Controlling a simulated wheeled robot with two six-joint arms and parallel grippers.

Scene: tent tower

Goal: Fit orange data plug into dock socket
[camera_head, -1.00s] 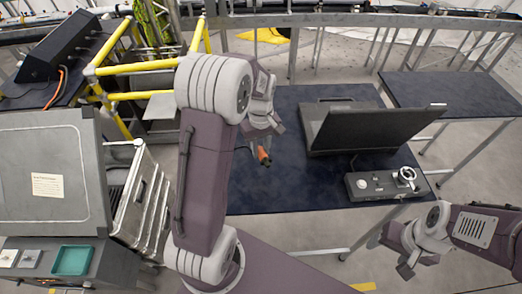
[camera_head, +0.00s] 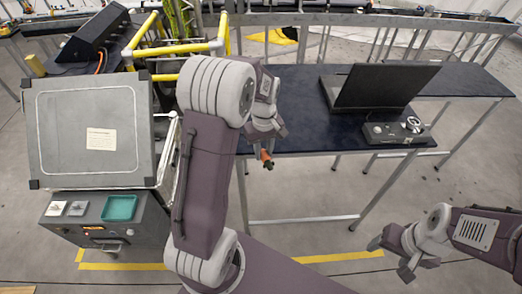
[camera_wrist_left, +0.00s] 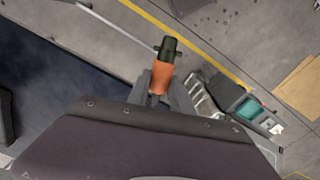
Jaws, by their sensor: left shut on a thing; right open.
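The orange data plug (camera_head: 266,158) is in my left gripper (camera_head: 265,148), held in the air in front of the dark table's near edge. In the left wrist view the plug (camera_wrist_left: 162,76) has an orange body and a dark green end with small side pins, and it points away from the gripper (camera_wrist_left: 160,100). My right gripper (camera_head: 389,259) is open and empty at the lower right, above the floor. A black sloped console (camera_head: 92,34) with an orange cable stands at the upper left. I cannot tell which part is the dock socket.
A grey case with an open lid (camera_head: 95,150) and a teal tray (camera_head: 119,208) stands at the left. Yellow rails (camera_head: 170,50) rise behind it. The dark table (camera_head: 300,125) holds a black laptop-like device (camera_head: 375,88) and a control box (camera_head: 396,133). The floor between is clear.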

